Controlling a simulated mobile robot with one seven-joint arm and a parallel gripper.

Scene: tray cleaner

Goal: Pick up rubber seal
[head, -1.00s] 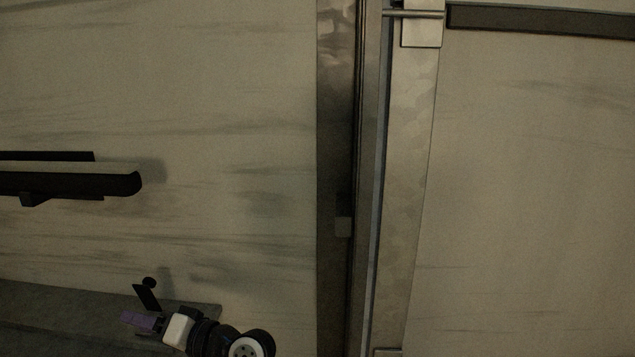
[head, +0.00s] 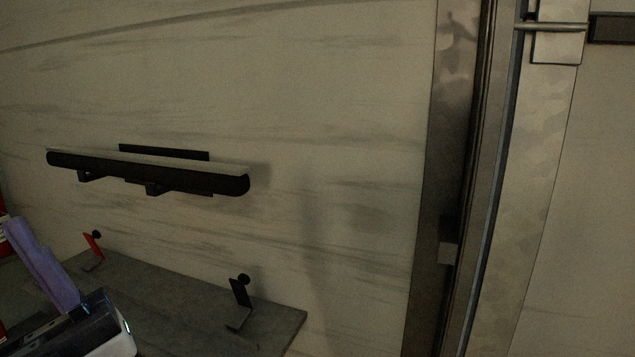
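I cannot pick out a rubber seal with certainty. My gripper (head: 45,265) is at the lower left, over the grey ledge. A long purple piece extends up and left from its black and white body. I cannot tell whether this piece is a finger or something held. The fingertips cannot be made out clearly. A long black bar (head: 150,175) with a pale top strip is on the wall, above and right of my gripper and apart from it.
A grey ledge (head: 190,300) runs along the wall's foot. On it stand a small red bracket (head: 92,250) and a black bracket (head: 238,303) with round knobs. Something red (head: 4,245) shows at the left edge. A metal door frame (head: 455,180) rises at the right.

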